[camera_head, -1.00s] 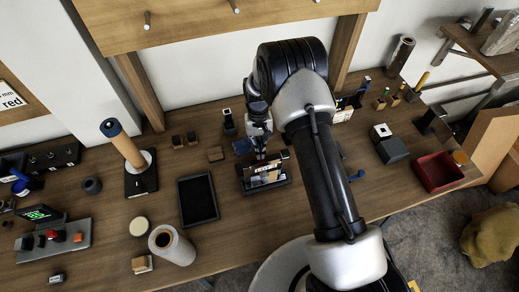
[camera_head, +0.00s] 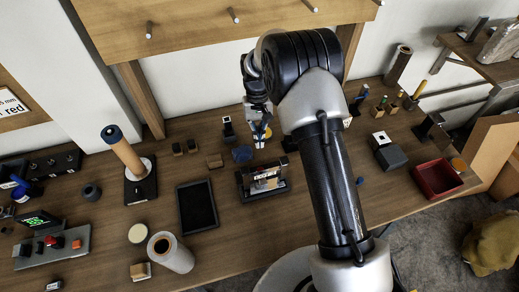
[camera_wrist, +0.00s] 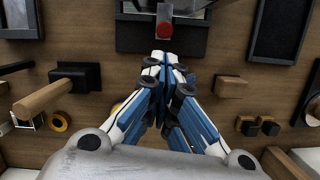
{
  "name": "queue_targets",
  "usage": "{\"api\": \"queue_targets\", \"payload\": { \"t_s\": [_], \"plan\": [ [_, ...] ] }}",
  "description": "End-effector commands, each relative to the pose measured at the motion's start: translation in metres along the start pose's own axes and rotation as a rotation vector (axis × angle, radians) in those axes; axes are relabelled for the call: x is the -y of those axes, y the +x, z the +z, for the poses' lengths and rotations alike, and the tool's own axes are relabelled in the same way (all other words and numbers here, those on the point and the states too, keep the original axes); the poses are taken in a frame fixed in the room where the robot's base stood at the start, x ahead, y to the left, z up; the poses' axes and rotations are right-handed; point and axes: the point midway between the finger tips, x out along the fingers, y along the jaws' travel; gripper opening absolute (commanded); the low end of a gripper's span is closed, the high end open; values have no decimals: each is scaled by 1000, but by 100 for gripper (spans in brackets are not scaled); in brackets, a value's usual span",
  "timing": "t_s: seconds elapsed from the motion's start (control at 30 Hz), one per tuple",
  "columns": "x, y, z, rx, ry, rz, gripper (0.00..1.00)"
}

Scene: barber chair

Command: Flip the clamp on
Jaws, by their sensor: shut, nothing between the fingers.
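A small fixture (camera_head: 262,181) with a black base and a pale, labelled block stands on the wooden bench, right of a black tablet-like panel. I take it to be the clamp; its lever position is too small to tell. In the wrist view, a red-tipped part (camera_wrist: 164,29) on a grey stem stands over a black base (camera_wrist: 142,43) at the top, just beyond my fingertips. My gripper (camera_head: 260,138) is behind the fixture, apart from it in the head view. In the wrist view my gripper (camera_wrist: 164,62) has its fingertips together and holds nothing.
The black panel (camera_head: 197,206) lies left of the fixture. A blue round item (camera_head: 241,153) and small wooden blocks (camera_head: 214,161) sit near my gripper. A wooden-handled post (camera_head: 125,155) stands farther left, a red tray (camera_head: 437,179) far right. The bench in front is partly free.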

Motion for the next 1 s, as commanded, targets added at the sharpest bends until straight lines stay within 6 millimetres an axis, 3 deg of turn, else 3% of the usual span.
{"api": "queue_targets", "payload": {
  "t_s": [0.2,0.8,0.87,1.0],
  "plan": [
    [0,-21,0,0,0,0,0],
    [0,-25,0,-2,0,0,0],
    [-1,-32,2,-10,1,-1,0],
    [-9,-72,19,-59,4,-7,0]
  ]
}}
